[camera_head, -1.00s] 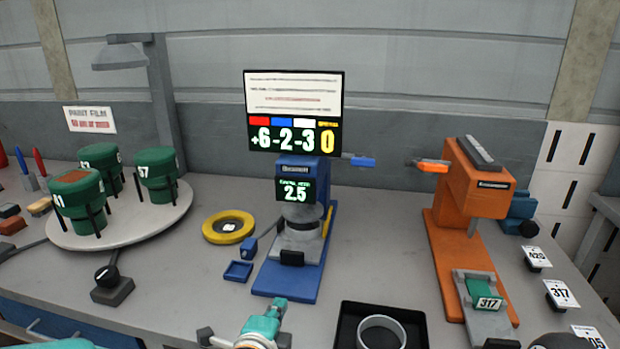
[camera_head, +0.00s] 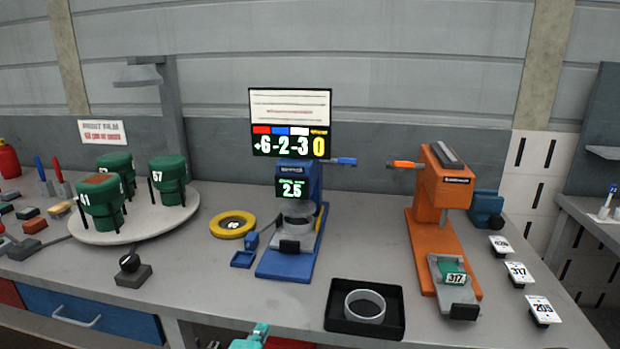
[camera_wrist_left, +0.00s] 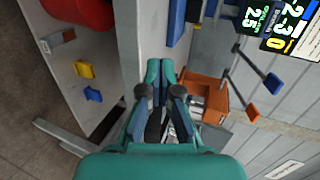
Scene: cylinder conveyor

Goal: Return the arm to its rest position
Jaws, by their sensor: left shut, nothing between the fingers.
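My left gripper (camera_head: 256,333) shows only as a teal piece at the bottom edge of the head view, in front of the bench. Most of that arm is out of the picture. In the left wrist view my left gripper (camera_wrist_left: 160,70) has its teal and dark fingers together, with nothing between them. It is apart from the things on the bench. My right gripper does not show in either view.
A black tray (camera_head: 338,322) with a grey ring (camera_head: 365,307) sits near the front edge. Behind are a blue press (camera_head: 280,262), an orange press (camera_head: 445,195) and a round turntable (camera_head: 150,230) with green pots.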

